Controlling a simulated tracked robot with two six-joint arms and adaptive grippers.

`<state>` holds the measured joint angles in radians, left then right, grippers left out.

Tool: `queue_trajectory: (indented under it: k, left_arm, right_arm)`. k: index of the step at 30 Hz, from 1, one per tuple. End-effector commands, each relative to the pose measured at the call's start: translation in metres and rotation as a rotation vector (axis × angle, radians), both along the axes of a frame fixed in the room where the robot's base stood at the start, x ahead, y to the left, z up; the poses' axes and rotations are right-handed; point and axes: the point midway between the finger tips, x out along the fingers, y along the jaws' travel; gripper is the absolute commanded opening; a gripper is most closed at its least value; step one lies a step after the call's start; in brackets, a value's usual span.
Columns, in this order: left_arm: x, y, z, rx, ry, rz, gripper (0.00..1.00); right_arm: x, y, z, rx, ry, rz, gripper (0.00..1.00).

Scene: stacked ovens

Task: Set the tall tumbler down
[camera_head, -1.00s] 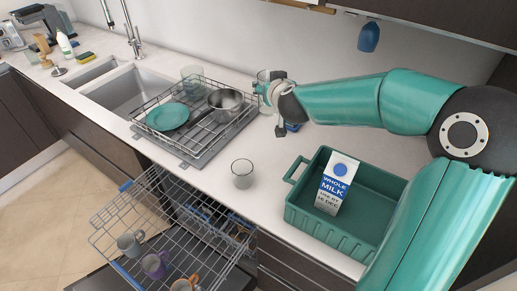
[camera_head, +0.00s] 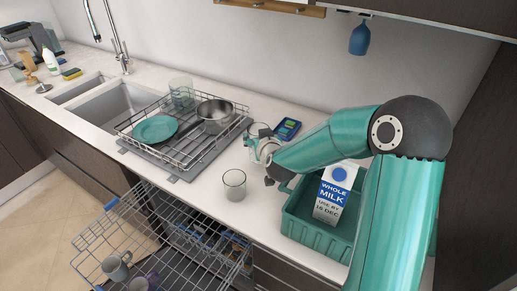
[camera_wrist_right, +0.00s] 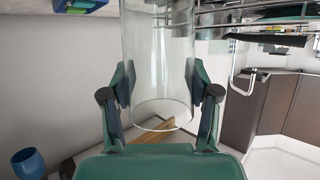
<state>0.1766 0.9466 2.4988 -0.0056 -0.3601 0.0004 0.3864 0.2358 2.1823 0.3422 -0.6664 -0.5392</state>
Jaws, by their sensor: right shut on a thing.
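My right gripper (camera_head: 265,150) is shut on a clear glass, the tall tumbler (camera_head: 257,130), over the counter between the dish rack and the green crate. In the right wrist view the fingers (camera_wrist_right: 160,98) press on both sides of the tumbler (camera_wrist_right: 158,50). That view looks upside down, and the tumbler's far end is cut off by its top edge. I cannot tell whether the tumbler touches the counter. My left gripper is not in view.
A short glass (camera_head: 234,185) stands on the counter in front. The wire dish rack (camera_head: 205,160) holds a teal plate and a pan. A green crate (camera_head: 320,236) holds a milk carton (camera_head: 334,195). A blue device (camera_head: 287,129) lies behind. A dishwasher rack (camera_head: 180,240) is pulled out below.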

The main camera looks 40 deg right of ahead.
Motion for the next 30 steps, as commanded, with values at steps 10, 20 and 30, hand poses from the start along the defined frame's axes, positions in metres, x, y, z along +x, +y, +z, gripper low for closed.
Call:
queue_trajectory:
  k: [10,20,30]
  left_arm:
    - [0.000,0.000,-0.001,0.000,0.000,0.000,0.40]
    - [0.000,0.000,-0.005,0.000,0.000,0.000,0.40]
    - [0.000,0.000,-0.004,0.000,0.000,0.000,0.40]
  right_arm:
    - [0.000,0.000,-0.039,0.000,0.000,0.001,0.14]
    - [0.000,0.000,-0.042,0.000,-0.001,0.000,0.14]
    - [-0.001,0.000,-0.042,0.002,0.001,0.001,0.85]
